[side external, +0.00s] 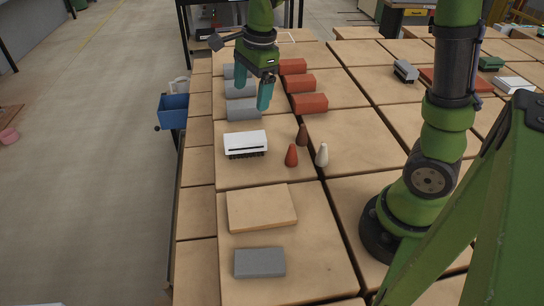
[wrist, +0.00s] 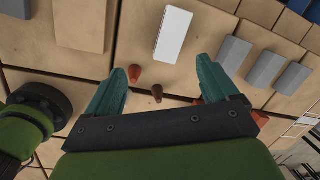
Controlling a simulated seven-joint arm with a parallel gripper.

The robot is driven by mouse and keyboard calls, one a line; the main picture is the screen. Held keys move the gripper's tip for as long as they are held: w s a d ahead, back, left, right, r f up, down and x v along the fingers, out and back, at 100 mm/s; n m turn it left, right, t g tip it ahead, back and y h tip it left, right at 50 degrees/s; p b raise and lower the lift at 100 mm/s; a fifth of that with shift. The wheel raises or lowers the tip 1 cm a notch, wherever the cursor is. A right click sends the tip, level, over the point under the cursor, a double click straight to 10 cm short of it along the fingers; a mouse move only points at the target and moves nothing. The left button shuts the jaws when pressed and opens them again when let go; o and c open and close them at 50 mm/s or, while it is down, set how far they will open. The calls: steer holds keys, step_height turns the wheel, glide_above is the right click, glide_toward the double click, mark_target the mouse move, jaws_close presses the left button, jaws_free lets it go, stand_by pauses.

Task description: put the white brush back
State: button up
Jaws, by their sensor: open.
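The white brush (side external: 245,142) lies on the table with its white back up and dark bristles showing along its front lower edge. In the wrist view the white brush (wrist: 173,35) shows as a plain white rectangle beyond my fingertips. My gripper (side external: 251,97) hangs above the grey bricks, farther back than the brush and apart from it. Its teal fingers are spread wide with nothing held between them, as the wrist view of my gripper (wrist: 161,67) also shows.
Red (side external: 291,155), brown (side external: 302,134) and white (side external: 322,154) cones stand right of the brush. Grey bricks (side external: 243,109) and red bricks (side external: 309,103) stand behind. A tan block (side external: 261,207) and grey block (side external: 259,263) lie in front. A red slab (side external: 455,79) lies far right.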

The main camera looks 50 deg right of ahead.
steer(key=s+a+r+n+t, duration=0.1)
steer(key=s+r+n+t, duration=0.1)
steer(key=s+n, duration=0.6)
steer(key=s+a+r+n+t+y, duration=0.1)
steer(key=s+a+r+n+t, duration=0.1)
steer(key=s+n, duration=0.5)
steer(key=n+t, duration=0.1)
steer(key=n, duration=0.1)
steer(key=shift+s+a+r+n+t, duration=0.15)
steer(key=shift+s+r+n+t, duration=0.15)
steer(key=shift+s, duration=0.1)
